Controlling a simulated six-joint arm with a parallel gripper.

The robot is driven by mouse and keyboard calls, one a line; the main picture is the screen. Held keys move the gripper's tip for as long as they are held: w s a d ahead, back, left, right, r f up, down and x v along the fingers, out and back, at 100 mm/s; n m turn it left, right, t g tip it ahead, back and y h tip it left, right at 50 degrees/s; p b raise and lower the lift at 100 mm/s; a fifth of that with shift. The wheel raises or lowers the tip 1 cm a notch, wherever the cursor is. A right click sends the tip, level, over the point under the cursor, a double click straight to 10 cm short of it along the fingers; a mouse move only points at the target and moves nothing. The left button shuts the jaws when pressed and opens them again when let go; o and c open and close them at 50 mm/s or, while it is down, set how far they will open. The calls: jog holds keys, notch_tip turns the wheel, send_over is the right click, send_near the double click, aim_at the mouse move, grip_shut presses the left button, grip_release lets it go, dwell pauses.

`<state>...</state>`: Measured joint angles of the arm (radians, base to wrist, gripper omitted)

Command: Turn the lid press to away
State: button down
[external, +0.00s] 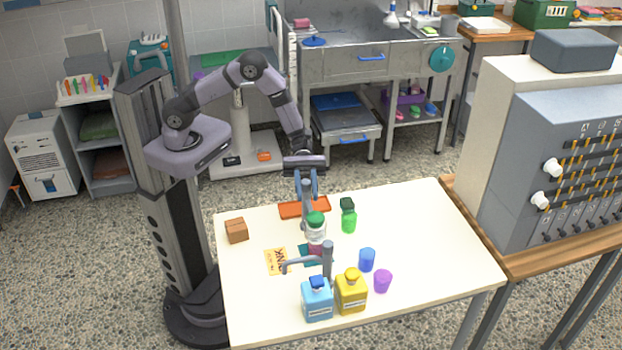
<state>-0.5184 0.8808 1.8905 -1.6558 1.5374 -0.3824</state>
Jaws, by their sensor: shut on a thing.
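The lid press (327,266) looks like a grey upright post near the table's front, with a bar reaching left from it. A clear jar (316,236) with a green lid and pink lower part stands just behind the post, which partly hides it. My gripper (307,214) points down at the jar's upper left side, behind the press. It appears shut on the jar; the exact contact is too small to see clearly. It is apart from the left end of the press bar.
A blue bottle (317,300) and a yellow bottle (351,294) stand in front of the press. A blue cup (367,260), purple cup (383,281) and green bottle (348,220) are on the right. An orange tray (304,208), brown box (236,230) and yellow card (277,261) lie around. The table's right side is clear.

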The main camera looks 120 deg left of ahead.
jog(key=shift+m+g, duration=0.3)
jog(key=shift+g, duration=0.1)
jog(key=m+g+h+b, duration=0.1)
jog(key=g, duration=0.1)
jog(key=m+g+h+b, duration=0.1)
jog(key=s+m+g, duration=0.1)
jog(key=g, duration=0.1)
jog(key=shift+s+d+f+m+g+h+b, duration=0.1)
jog(key=shift+d+f+m+g+h+b, duration=0.1)
jog(key=shift+d+m+g+h+b, duration=0.15)
jog(key=shift+s+r+m+g+h, duration=0.15)
jog(key=shift+s+m+g+h, duration=0.15)
jog(key=shift+m+g, duration=0.6)
jog(key=shift+s+r+m+g+p, duration=0.2)
jog(key=shift+m+g+p, duration=0.15)
jog(key=shift+g, duration=0.5)
jog(key=g+p, duration=0.1)
jog(key=p, duration=0.1)
jog(key=m+g+p, duration=0.1)
jog(key=shift+s+r+p, duration=0.15)
jog(key=shift+s+p, duration=0.1)
jog(key=shift+p, duration=0.1)
jog(key=shift+s+f+m+g+p, duration=0.1)
jog(key=shift+f+m+g+p, duration=0.15)
jog(key=shift+m+g+p, duration=0.7)
jog(key=shift+n, duration=0.35)
jog(key=c, duration=1.5)
grip_release()
jog(key=shift+o, duration=0.2)
